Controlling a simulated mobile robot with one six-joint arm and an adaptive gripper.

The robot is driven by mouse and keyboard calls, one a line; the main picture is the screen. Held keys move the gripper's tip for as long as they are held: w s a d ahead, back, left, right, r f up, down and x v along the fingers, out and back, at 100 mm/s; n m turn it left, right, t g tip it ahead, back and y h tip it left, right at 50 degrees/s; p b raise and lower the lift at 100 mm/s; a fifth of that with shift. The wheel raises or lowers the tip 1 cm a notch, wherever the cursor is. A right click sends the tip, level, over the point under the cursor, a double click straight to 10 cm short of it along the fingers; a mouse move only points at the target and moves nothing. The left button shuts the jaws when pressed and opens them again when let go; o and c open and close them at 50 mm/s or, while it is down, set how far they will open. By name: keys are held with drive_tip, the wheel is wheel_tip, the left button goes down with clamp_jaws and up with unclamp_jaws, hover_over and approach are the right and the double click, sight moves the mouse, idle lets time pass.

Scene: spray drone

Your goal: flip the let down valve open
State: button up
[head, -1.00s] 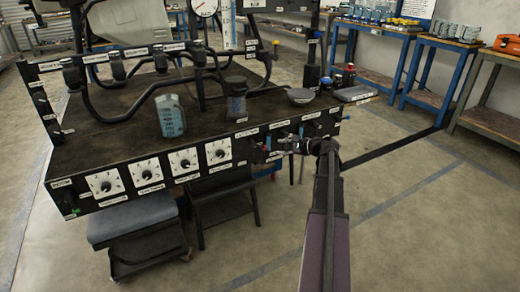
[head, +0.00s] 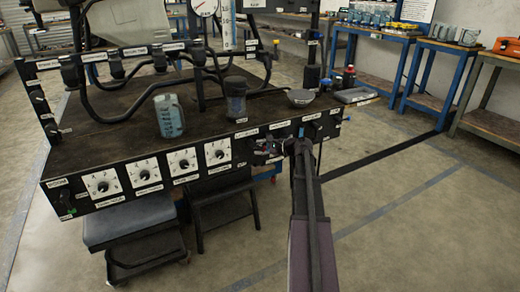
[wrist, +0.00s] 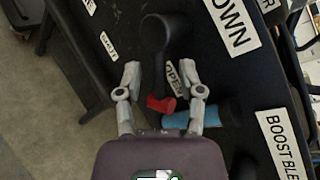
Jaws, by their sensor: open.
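The let down valve shows in the wrist view as a black round part with a dark stem and a red grip (wrist: 160,104), beside a label ending in "DOWN" (wrist: 230,22). A small "OPEN" label (wrist: 175,78) lies next to the stem. My gripper (wrist: 165,84) is open, with one finger on each side of the stem and red grip. I cannot tell whether either finger touches them. In the head view my gripper (head: 272,150) is at the panel's front face and hides the valve.
A "BOOST BLE..." label (wrist: 283,142) is near the blue grip. Dials (head: 103,183) line the panel's left side. A blue container (head: 169,116), a dark jar (head: 236,98) and a bowl (head: 300,97) stand on the bench top. The floor at right is open.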

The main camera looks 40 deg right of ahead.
drive_tip(key=shift+c, duration=0.2)
clamp_jaws()
drive_tip(key=shift+r+p, duration=0.2)
drive_tip(key=shift+p, duration=0.2)
drive_tip(key=n+h+p, duration=0.1)
drive_tip(key=r+n+g+h+p, duration=0.1)
drive_tip(key=p, duration=0.1)
drive_tip(key=shift+d, duration=0.2)
drive_tip(key=shift+d+r+n+g+h+p, duration=0.1)
drive_tip(key=shift+r+n+g+h+p, duration=0.1)
drive_tip(key=shift+n+h+p, duration=0.45)
drive_tip(key=shift+r+n+g+h+p, duration=0.15)
drive_tip(key=shift+n+g+h+p, duration=0.15)
drive_tip(key=shift+p, duration=0.55)
